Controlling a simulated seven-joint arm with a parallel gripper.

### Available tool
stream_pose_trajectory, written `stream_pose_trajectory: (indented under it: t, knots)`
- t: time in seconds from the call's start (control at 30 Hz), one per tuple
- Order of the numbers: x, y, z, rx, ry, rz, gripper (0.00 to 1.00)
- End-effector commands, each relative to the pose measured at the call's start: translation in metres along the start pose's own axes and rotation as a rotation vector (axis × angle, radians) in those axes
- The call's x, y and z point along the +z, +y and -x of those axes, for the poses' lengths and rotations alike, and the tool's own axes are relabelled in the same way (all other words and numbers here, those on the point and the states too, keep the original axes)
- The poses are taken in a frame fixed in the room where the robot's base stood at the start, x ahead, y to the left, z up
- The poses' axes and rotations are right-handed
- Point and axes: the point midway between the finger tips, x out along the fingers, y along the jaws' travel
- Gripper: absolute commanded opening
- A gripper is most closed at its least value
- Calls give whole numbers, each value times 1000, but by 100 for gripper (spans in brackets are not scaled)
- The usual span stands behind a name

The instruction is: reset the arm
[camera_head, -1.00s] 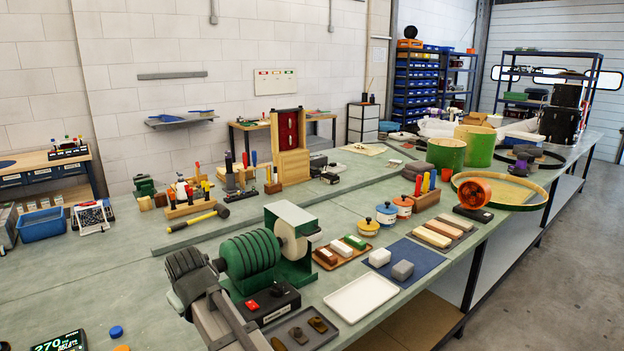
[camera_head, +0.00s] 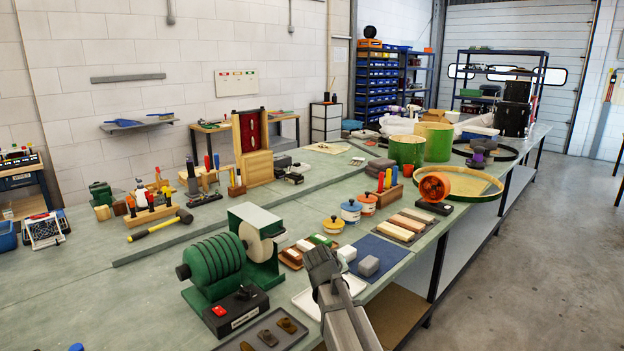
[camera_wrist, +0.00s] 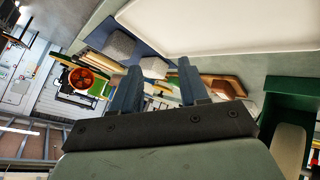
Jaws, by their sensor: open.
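My gripper (camera_wrist: 158,82) shows in the wrist view with its two dark blue fingers apart and nothing between them. In the head view my gripper (camera_head: 321,262) is near the bench's front edge, right of the green grinder (camera_head: 222,262) and over the white tray (camera_head: 306,301), partly hiding it. Its fingers are hard to make out there. The wrist view has the white tray (camera_wrist: 225,28) at the top and part of the green grinder (camera_wrist: 285,95) at the right.
A blue mat (camera_head: 392,254) with grey blocks lies right of my gripper. Lidded pots (camera_head: 350,211) and an orange fan (camera_head: 435,187) stand farther back. The floor (camera_head: 530,260) at right is clear.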

Motion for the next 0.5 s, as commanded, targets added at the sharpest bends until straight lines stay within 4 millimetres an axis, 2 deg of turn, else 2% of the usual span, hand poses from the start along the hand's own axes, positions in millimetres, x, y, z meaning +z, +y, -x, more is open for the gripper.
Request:
stream_pose_trajectory:
  t: [0.03, 0.1, 0.3, 0.37, 0.4, 0.5]
  knots:
    - [6, 24, -13, 34, -7, -27, 44]
    - [13, 51, -26, 75, -11, -56, 44]
    - [33, 112, -52, 168, -20, -119, 44]
    - [42, 125, -59, 189, -27, -133, 44]
    - [52, 131, -67, 197, -40, -141, 44]
    - [73, 123, -79, 185, -71, -142, 44]
